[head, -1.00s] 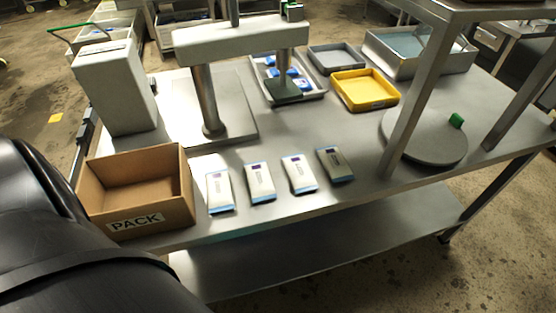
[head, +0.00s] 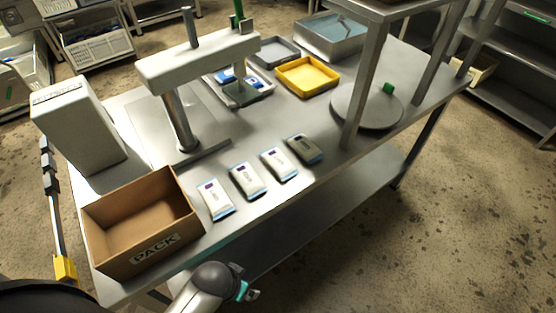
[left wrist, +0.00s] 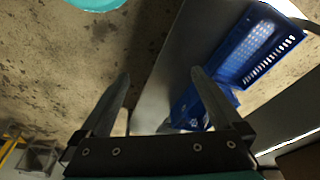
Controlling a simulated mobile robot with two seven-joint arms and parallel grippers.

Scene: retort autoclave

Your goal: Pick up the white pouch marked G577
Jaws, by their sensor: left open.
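Several white pouches with blue ends lie apart in a row on the steel table (head: 290,205): the first (head: 216,199) nearest the carton, then the second (head: 248,181), the third (head: 279,165) and a greyer, shaded one (head: 305,149) at the right end. Their print is too small to read, so I cannot tell which is G577. My left gripper (left wrist: 160,75) is open and empty in the left wrist view, with no pouch between its fingers. A link of my arm with a teal part shows at the bottom of the head view; its fingers are not clear.
An open carton marked PACK (head: 145,225) stands left of the pouches. Behind are a press-like stand (head: 180,120), a yellow tray (head: 306,78) and a round turntable (head: 367,108). A shelf post (head: 362,85) rises right of the row. The left wrist view shows a blue crate (left wrist: 255,50).

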